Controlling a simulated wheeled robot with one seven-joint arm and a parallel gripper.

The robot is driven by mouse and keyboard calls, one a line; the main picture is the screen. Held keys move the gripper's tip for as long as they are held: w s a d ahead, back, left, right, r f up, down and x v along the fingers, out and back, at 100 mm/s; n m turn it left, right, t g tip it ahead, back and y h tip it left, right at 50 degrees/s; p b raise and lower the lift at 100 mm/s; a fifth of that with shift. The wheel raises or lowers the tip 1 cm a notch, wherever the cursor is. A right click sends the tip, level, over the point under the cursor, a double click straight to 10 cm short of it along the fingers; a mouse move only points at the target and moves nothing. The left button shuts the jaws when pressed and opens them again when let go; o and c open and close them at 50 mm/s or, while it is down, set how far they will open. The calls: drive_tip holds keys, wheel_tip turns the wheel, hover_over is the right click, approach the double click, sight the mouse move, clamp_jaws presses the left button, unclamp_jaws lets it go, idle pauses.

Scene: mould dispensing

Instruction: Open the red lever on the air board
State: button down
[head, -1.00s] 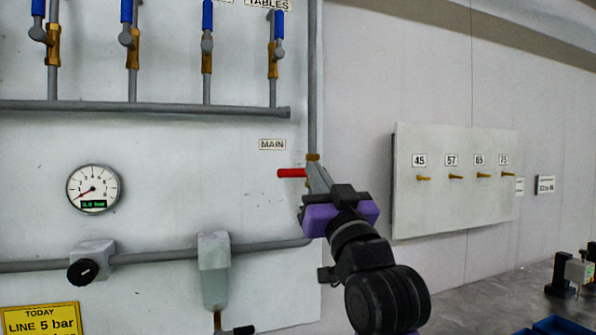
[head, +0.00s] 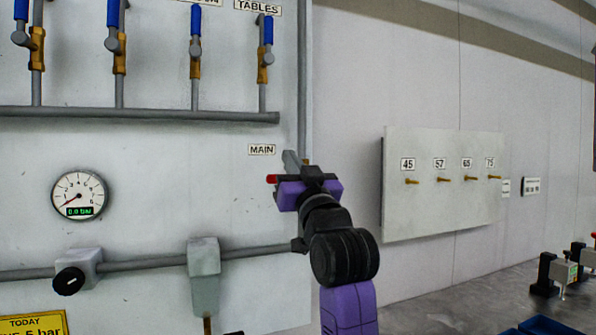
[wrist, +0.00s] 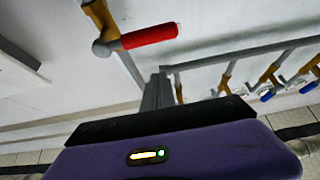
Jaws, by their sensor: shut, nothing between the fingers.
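The red lever (head: 271,179) lies roughly level just below the MAIN label (head: 262,150) on the air board (head: 150,160). My gripper (head: 291,160) covers most of it in the head view. In the wrist view the red lever (wrist: 150,36) shows whole, with its grey pivot on a brass valve (wrist: 98,14). My gripper (wrist: 157,88) is shut and empty, its fingertips beside the lever. I see a gap in the wrist picture between fingers and lever; whether they touch cannot be told.
Several blue-handled valves (head: 265,48) stand above a grey pipe. The gauge (head: 79,194) reads 0.0 bar. A black knob (head: 69,281) and a grey filter unit (head: 204,275) sit below. A panel with numbered brass pegs (head: 440,215) is on the right wall.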

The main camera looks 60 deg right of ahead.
drive_tip(key=shift+w+d+f, duration=0.35)
drive_tip(key=shift+w+f, duration=0.15)
drive_tip(key=shift+f, duration=0.25)
drive_tip(key=shift+w+d+f, duration=0.35)
drive_tip(key=shift+w+f, duration=0.15)
drive_tip(key=shift+f, duration=0.2)
